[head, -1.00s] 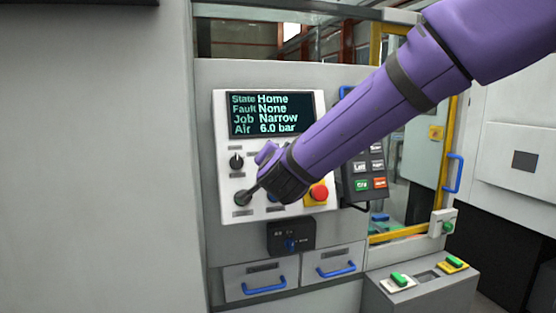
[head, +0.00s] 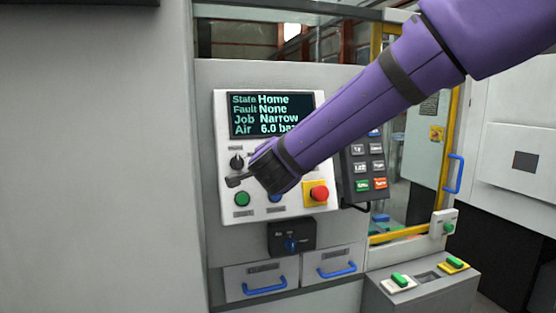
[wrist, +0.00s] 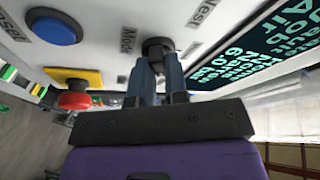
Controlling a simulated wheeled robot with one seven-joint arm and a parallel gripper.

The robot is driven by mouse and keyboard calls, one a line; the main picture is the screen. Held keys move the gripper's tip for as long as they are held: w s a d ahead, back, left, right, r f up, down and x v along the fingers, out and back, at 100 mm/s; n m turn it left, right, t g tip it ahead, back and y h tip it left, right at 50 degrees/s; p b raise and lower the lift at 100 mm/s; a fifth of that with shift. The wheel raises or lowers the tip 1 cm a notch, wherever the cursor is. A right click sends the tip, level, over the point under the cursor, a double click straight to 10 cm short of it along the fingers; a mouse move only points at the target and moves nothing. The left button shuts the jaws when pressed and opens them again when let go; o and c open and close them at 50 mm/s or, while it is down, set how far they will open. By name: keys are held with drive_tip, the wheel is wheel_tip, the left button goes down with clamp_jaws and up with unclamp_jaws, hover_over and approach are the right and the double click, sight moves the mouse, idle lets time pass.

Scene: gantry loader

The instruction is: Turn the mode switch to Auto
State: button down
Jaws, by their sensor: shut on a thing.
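The mode switch (wrist: 158,46) is a dark round knob on the white control panel, with the word "Mode" printed beside it in the wrist view. My gripper (wrist: 157,68) has its two blue-grey fingers closed around this knob. In the head view my gripper (head: 268,172) is against the panel, below the screen, and hides the mode switch. The fingers hide much of the knob, so I cannot tell which position it points to.
The screen (head: 271,114) reads State Home, Fault None, Job Narrow. Another black knob (head: 237,161) sits left of my gripper. A green button (head: 243,199), a blue button (wrist: 55,27) and a red emergency stop (head: 319,193) are close below. A keypad (head: 366,170) hangs at the right.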

drive_tip(key=shift+w+r, duration=0.1)
drive_tip(key=c, duration=1.1)
unclamp_jaws()
drive_tip(key=shift+c, duration=0.2)
drive_tip(key=shift+w+f, duration=0.1)
drive_tip(key=shift+f, duration=0.1)
drive_tip(key=s+r, duration=0.2)
drive_tip(key=s, duration=0.8)
drive_tip(key=shift+s+a, duration=0.15)
drive_tip(key=shift+s, duration=0.25)
